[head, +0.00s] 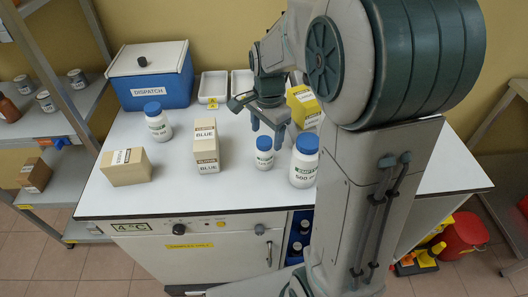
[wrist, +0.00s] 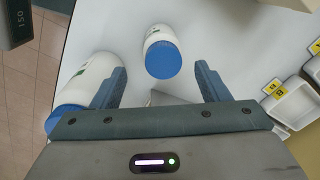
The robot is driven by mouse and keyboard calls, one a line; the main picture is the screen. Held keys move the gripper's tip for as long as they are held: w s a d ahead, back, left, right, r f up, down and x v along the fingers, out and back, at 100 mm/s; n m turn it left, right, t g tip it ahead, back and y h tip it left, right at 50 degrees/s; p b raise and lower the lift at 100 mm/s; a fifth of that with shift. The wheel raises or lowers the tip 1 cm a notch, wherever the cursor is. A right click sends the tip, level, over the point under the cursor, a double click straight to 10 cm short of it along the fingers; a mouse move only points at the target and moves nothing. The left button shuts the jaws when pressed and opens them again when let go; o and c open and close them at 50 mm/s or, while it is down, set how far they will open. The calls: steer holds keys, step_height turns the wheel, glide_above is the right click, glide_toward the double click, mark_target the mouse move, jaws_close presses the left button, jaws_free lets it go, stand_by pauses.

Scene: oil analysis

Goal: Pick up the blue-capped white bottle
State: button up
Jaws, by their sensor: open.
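Three white bottles with blue caps stand on the white worktop in the head view: one at the left (head: 159,128), a small one in the middle (head: 264,160), and a large one marked 500 (head: 303,171) at the right. My gripper (head: 268,134) is open and empty, pointing down just behind and above the small bottle. In the wrist view my gripper (wrist: 160,68) has its fingers apart, with one blue-capped bottle (wrist: 160,48) ahead between them. I cannot tell whether either finger touches a bottle.
A tall BLUE carton (head: 205,148) and a tan box (head: 126,168) stand on the worktop. A blue DISPATCH box (head: 152,85), white trays (head: 213,86) and a yellow carton (head: 303,104) are at the back. The front middle of the worktop is clear.

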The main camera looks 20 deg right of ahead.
mark_target(265, 141)
steer(key=f, duration=0.6)
steer(key=shift+w+a+f+p, duration=0.2)
steer(key=shift+p, duration=0.1)
steer(key=c, duration=1.1)
